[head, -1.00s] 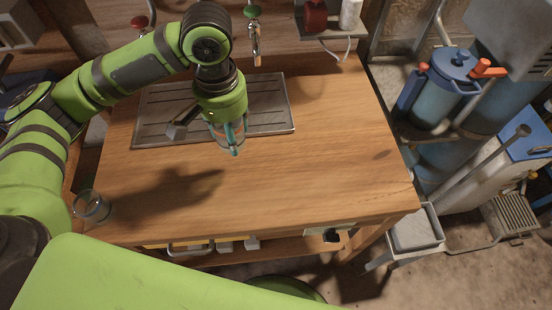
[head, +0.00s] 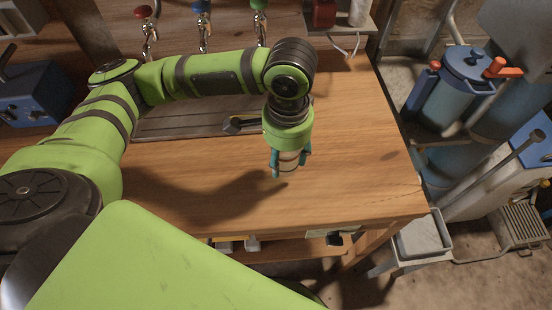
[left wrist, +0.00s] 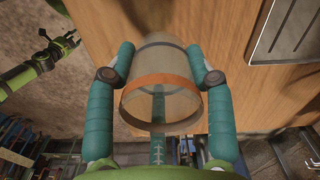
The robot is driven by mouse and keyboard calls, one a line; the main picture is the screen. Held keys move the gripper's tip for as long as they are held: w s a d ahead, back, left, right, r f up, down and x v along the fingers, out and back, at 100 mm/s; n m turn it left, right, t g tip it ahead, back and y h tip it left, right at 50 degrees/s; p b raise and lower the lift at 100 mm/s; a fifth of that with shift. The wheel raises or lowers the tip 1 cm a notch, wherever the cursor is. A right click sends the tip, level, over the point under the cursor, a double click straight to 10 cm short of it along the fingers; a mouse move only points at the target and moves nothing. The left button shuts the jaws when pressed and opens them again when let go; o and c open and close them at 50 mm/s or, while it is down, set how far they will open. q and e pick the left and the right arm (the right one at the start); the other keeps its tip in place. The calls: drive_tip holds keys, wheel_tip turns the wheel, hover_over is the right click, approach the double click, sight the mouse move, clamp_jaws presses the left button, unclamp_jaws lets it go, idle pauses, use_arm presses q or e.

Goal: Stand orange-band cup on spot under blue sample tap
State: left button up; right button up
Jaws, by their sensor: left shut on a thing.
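My left gripper (head: 289,165) points down over the right part of the wooden table. It is shut on the orange-band cup (left wrist: 160,65), a clear cup with an orange ring near its rim. In the left wrist view the cup's open end faces the camera, between the two teal fingers. In the head view the cup (head: 289,156) is small and partly covered by the fingers. The blue sample tap (head: 203,28) stands at the back, between a red tap (head: 148,35) and a green tap (head: 260,22). My left arm hides the spot under the blue tap.
The grey drip tray (head: 165,127) lies under the taps, partly behind my arm. The tabletop (head: 355,150) right of the gripper is clear. Beyond its right edge stands a blue vessel (head: 455,90) with orange handles. A green arm shows in the left wrist view (left wrist: 40,60).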

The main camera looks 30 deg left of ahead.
use_arm(q)
drive_tip(key=shift+a+f, duration=0.55)
drive_tip(key=shift+a, duration=0.3)
drive_tip(key=shift+w+f, duration=0.1)
drive_tip(key=shift+f, duration=1.95)
drive_tip(key=o, duration=1.1)
drive_tip(key=shift+f, duration=0.1)
